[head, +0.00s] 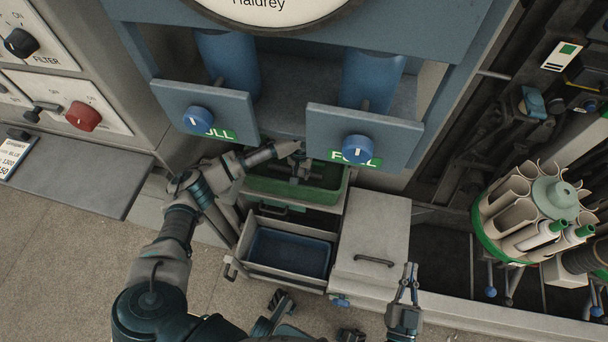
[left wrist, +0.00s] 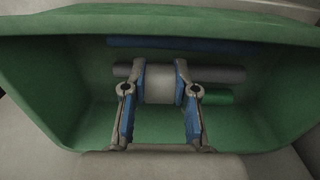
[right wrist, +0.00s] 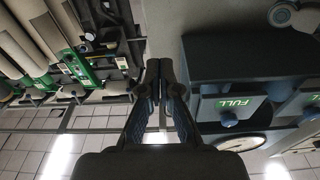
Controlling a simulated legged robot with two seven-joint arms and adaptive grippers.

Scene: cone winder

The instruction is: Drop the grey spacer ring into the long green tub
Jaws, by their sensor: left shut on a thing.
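The long green tub (head: 318,196) sits under the blue panels in the head view, and its wall (left wrist: 60,90) fills most of the left wrist view. My left gripper (head: 300,168) is over the tub, fingers pointing into it. In the left wrist view, it is shut on a short light grey cylinder, the grey spacer ring (left wrist: 160,85). Blue (left wrist: 185,46), darker grey (left wrist: 225,74) and green (left wrist: 218,97) tubes lie in the tub behind the ring. I cannot tell the ring's height above them. My right gripper (head: 410,272) is empty, its fingertips together in the right wrist view (right wrist: 159,66).
An open drawer with a blue tray (head: 290,252) is in front of the tub. A grey cabinet top with a handle (head: 373,261) stands to its right. Two blue panels with knobs (head: 357,149) overhang the tub. A carousel of tubes (head: 530,205) stands at the right.

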